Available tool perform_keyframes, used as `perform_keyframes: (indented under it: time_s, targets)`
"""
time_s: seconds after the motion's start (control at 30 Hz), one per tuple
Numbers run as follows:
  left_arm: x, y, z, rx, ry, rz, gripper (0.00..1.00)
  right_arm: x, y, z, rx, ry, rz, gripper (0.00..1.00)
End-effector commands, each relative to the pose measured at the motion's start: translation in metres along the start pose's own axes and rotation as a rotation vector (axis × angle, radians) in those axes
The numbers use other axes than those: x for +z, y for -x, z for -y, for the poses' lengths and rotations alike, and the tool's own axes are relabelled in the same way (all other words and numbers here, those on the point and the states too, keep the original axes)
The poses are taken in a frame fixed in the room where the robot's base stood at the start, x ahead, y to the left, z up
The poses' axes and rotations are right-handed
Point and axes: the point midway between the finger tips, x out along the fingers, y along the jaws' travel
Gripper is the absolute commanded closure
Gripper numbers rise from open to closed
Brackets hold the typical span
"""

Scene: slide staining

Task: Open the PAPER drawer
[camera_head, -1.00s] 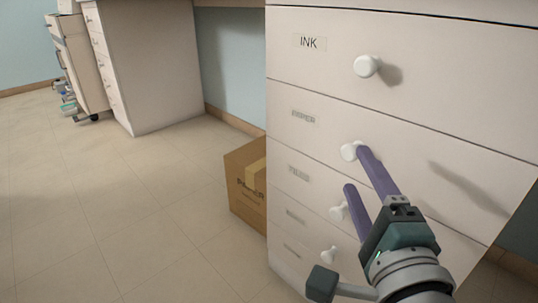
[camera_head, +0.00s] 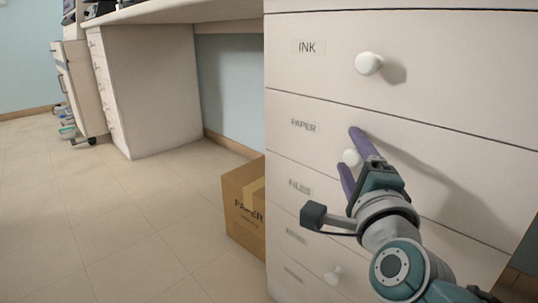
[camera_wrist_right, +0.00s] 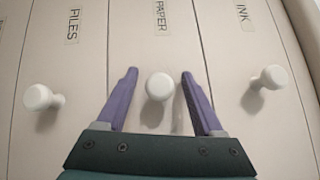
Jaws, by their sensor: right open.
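The PAPER drawer (camera_head: 290,137) is the second from the top in a white cabinet and is closed. Its round white knob (camera_head: 351,158) shows between the purple fingers of my right gripper (camera_head: 354,156). In the right wrist view the same knob (camera_wrist_right: 159,87) sits between the two spread fingertips, with a gap on each side. My right gripper is open, and I cannot tell whether its tips touch the drawer front. My left gripper is not in view.
The INK drawer knob (camera_head: 369,64) is above, and the FILES drawer (camera_head: 284,183) is below. A cardboard box (camera_head: 238,205) stands on the floor against the cabinet's left side. The tiled floor (camera_head: 110,215) to the left is clear.

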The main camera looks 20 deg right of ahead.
Motion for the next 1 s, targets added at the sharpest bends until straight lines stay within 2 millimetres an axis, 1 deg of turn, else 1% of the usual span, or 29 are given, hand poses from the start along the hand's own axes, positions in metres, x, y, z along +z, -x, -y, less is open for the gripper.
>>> perform_keyframes:
  time_s: [0.17,0.77,0.8,1.0]
  targets:
    - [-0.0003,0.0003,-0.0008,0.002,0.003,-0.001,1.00,-0.0001,0.0001,0.0001,0.000,0.001,0.000,0.31]
    - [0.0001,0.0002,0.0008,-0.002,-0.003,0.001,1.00,0.0000,0.0005,0.0000,0.000,0.001,0.000,0.99]
    - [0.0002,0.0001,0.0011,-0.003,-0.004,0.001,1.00,0.0000,0.0005,0.0000,0.000,0.001,0.000,1.00]
    - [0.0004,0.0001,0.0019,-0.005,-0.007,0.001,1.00,0.0000,0.0005,0.0000,0.000,0.001,0.000,1.00]
